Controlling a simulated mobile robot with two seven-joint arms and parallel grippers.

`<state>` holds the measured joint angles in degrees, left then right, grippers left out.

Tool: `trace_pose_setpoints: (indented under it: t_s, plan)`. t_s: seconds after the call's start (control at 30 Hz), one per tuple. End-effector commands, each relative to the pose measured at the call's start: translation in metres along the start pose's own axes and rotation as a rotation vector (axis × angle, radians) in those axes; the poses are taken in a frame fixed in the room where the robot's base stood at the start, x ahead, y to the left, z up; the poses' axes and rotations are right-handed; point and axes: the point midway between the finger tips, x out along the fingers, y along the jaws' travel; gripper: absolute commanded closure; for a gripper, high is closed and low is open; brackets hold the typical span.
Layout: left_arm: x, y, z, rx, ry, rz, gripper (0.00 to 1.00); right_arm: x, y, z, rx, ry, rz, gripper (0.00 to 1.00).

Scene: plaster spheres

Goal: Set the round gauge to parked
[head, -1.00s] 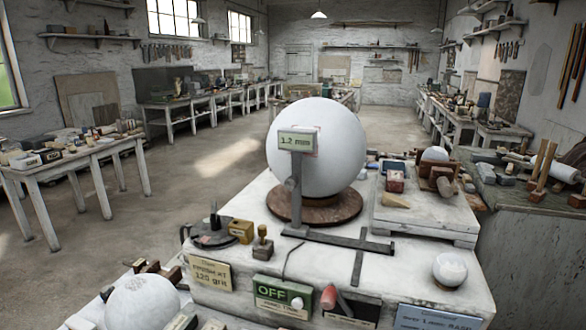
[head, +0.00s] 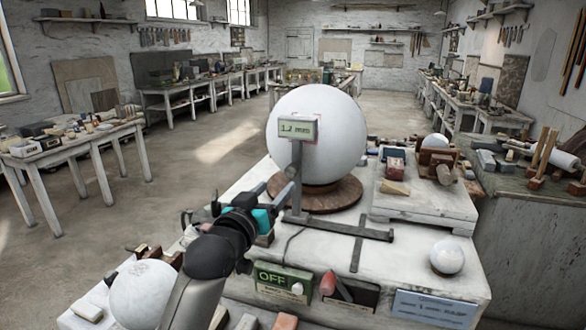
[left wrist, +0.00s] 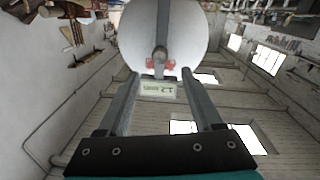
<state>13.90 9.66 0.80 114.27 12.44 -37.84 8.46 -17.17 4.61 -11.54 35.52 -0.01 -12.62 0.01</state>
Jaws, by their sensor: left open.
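The round gauge is a grey stand with a post and a small display (head: 297,129) reading about 1.2 mm. It stands against a large white plaster sphere (head: 325,105) on a round brown base (head: 335,195). The display shows upside down in the left wrist view (left wrist: 158,88), with the sphere (left wrist: 165,25) behind it. My left gripper (head: 280,183) reaches in from the lower left, close to the post. In the left wrist view, my open fingers (left wrist: 160,73) lie on either side of the display and post. I cannot tell whether they touch. My right gripper is not in view.
On the white bench front are a green OFF box (head: 284,279), a red-handled lever (head: 328,283) and a blue label (head: 434,308). A small sphere (head: 447,257) is at the right, another sphere (head: 143,294) at lower left. A raised slab (head: 425,207) holds blocks.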

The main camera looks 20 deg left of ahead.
Motion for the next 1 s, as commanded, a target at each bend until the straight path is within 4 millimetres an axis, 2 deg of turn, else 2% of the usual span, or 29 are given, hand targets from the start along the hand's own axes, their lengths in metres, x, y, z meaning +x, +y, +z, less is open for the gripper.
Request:
trace_pose_setpoints:
  t_s: [0.1,0.6,0.8,1.0]
  plan:
    - [0.018,0.000,-0.001,-0.001,0.000,0.000,0.33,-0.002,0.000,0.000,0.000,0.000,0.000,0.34]
    - [0.080,0.000,0.000,-0.001,-0.001,0.000,0.33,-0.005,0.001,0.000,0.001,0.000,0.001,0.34]
    - [0.100,0.000,0.000,0.000,-0.001,0.000,0.33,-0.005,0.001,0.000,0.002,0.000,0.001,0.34]
    - [0.111,0.000,0.000,0.000,-0.001,0.000,0.33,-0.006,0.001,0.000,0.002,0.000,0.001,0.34]
